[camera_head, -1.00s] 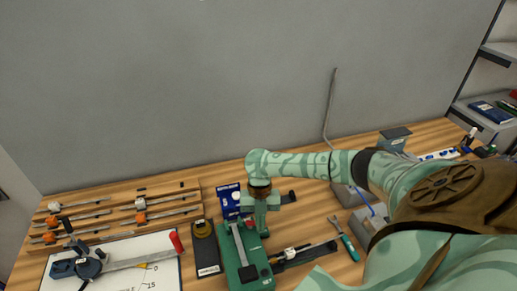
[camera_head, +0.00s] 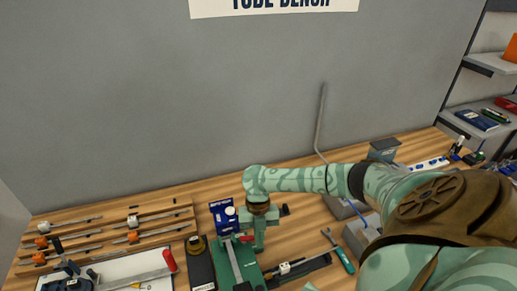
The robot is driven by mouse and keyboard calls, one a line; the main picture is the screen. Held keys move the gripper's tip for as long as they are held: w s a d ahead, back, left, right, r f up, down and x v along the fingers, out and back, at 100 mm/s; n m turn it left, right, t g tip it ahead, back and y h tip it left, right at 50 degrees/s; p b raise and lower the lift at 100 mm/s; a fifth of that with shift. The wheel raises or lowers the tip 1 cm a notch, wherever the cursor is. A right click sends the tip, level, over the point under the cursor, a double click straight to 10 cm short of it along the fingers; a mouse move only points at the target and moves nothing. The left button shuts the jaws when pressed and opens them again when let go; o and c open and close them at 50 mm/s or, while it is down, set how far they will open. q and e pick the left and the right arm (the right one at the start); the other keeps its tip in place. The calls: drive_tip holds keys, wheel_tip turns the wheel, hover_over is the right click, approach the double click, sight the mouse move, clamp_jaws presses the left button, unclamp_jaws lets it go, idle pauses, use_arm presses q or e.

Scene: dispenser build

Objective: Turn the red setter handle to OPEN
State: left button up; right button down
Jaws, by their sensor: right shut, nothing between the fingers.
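My right gripper (camera_head: 259,242) is shut and empty, pointing down at the back right of the green bench device (camera_head: 247,271). A small red part (camera_head: 246,238) shows just left of its fingers; it may be the setter handle, but the gripper and arm partly hide the area, and I cannot tell whether they touch. No OPEN marking is readable. My left gripper is not in view.
A wooden rack (camera_head: 110,226) with rods is at the left. A blue box (camera_head: 223,214) stands behind the green device. A teal-handled wrench (camera_head: 345,260) and a grey block (camera_head: 362,234) lie to the right. A thin grey tube (camera_head: 320,120) rises near the wall.

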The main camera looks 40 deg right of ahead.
drive_tip(key=v, duration=1.6)
drive_tip(key=shift+p, duration=0.4)
drive_tip(key=shift+r, duration=0.1)
